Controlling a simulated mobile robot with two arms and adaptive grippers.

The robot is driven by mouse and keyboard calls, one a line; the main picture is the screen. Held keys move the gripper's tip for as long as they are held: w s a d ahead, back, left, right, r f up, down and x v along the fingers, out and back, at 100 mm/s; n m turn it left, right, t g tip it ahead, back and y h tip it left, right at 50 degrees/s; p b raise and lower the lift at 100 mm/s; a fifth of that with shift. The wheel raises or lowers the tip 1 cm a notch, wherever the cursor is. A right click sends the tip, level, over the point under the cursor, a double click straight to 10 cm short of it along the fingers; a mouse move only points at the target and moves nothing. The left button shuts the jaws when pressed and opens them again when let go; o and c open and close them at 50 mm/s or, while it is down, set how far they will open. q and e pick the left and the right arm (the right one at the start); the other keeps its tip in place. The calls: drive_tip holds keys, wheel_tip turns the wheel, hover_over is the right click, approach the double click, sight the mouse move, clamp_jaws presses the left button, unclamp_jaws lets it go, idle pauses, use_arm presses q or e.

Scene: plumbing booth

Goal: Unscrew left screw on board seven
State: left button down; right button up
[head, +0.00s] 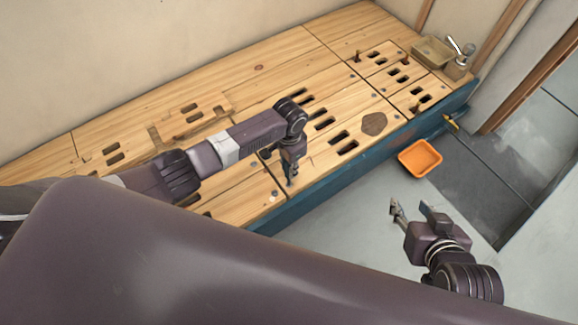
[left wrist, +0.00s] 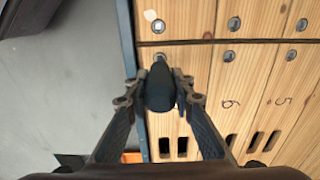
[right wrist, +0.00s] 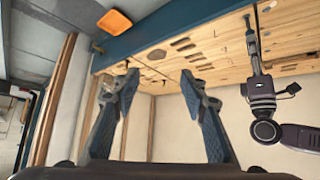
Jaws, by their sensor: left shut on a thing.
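My left gripper (head: 290,168) is above the near front edge of the wooden deck. In the left wrist view, its fingers (left wrist: 160,92) are closed on a dark screwdriver-like tool (left wrist: 159,88). The tool points down, its tip over the end of the leftmost board (left wrist: 165,128), near the seam. The tool covers that board's number; the boards beside it read 6 (left wrist: 228,103) and 5 (left wrist: 283,100).
An orange tray (head: 420,158) is on the floor beside the blue deck frame (head: 345,178). A wooden box with a tap (head: 455,50) stands at the deck's far right. Neighbouring boards have screws at their ends (left wrist: 228,56). The grey floor around my right gripper is clear.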

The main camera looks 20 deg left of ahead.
use_arm(q)
drive_tip(key=shift+n+p, duration=0.3)
drive_tip(key=shift+n, duration=0.1)
drive_tip(key=shift+n+p, duration=0.4)
drive_tip(key=shift+n, duration=0.1)
drive_tip(key=shift+r+n+p, duration=0.1)
drive_tip(key=shift+n+p, duration=0.2)
drive_tip(key=shift+n, duration=0.1)
use_arm(e)
drive_tip(key=s+d+f+g, duration=0.1)
drive_tip(key=s+f+g, duration=0.1)
drive_tip(key=s, duration=0.3)
drive_tip(key=s+d+f+g+h, duration=0.1)
drive_tip(key=s+d+f+g, duration=0.1)
drive_tip(key=s, duration=0.3)
drive_tip(key=shift+s+d+f+g, duration=0.2)
drive_tip(key=shift+s+f+g, duration=0.1)
drive_tip(key=shift+g, duration=0.3)
